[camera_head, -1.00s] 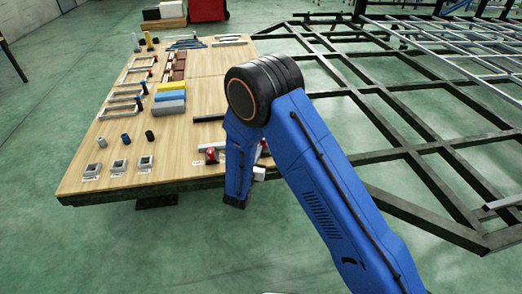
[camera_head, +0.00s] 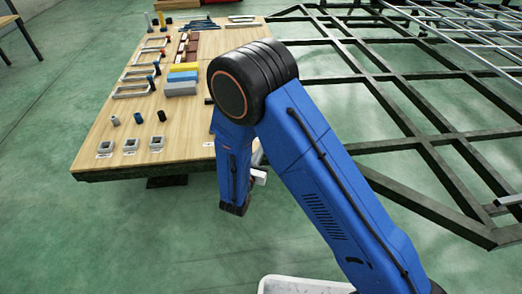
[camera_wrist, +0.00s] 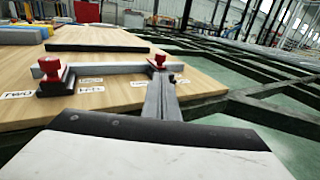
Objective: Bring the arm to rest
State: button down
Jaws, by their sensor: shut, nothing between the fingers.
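My blue arm reaches up from the bottom right of the head view, bends at a black elbow and drops in front of the table's near edge. Only a small white part near my gripper shows beside the forearm in the head view; the fingers are hidden there. In the wrist view, my gripper (camera_wrist: 162,98) shows as narrow grey fingers beyond a white and black housing. It is shut with nothing in it. The wooden table (camera_head: 190,125) lies behind it, with red-knobbed clamps (camera_wrist: 54,72) and a light grey bar (camera_wrist: 110,70) ahead in the wrist view.
A dark trailer chassis frame (camera_head: 430,140) fills the right side. Sockets (camera_head: 131,145), blocks (camera_head: 182,76) and grey frames stand on the table. A white tub (camera_head: 300,285) is at the bottom edge.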

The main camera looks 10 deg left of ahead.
jog(key=d+r+m+g+h, duration=0.3)
jog(key=d+r+m, duration=0.15)
jog(key=d, duration=0.45)
jog(key=s+d+r+m+g+h, duration=0.1)
jog(key=d+r+m+g+h, duration=0.1)
jog(key=d+r+m, duration=0.35)
jog(key=d+r+m+g+h, duration=0.3)
jog(key=d+r, duration=0.3)
jog(key=d, duration=0.6)
jog(key=s+d+r+m+g+y, duration=0.1)
jog(key=s+d+r+m+g, duration=0.1)
jog(key=s+d+m+g, duration=0.25)
jog(key=s+d+r+m+g, duration=0.1)
jog(key=s+d+r+m, duration=0.2)
jog(key=s+d, duration=0.4)
jog(key=s+r+m+y, duration=0.3)
jog(key=s+m+y, duration=0.2)
jog(key=s, duration=0.4)
jog(key=s+d+r+m+t+y, duration=0.1)
jog(key=s+r+m+y, duration=0.2)
jog(key=s+m+y, duration=0.2)
jog(key=s+m, duration=0.3)
jog(key=s, duration=0.2)
jog(key=shift+s+d+r, duration=0.15)
jog(key=shift+s+r, duration=0.15)
jog(key=shift+r, duration=0.05)
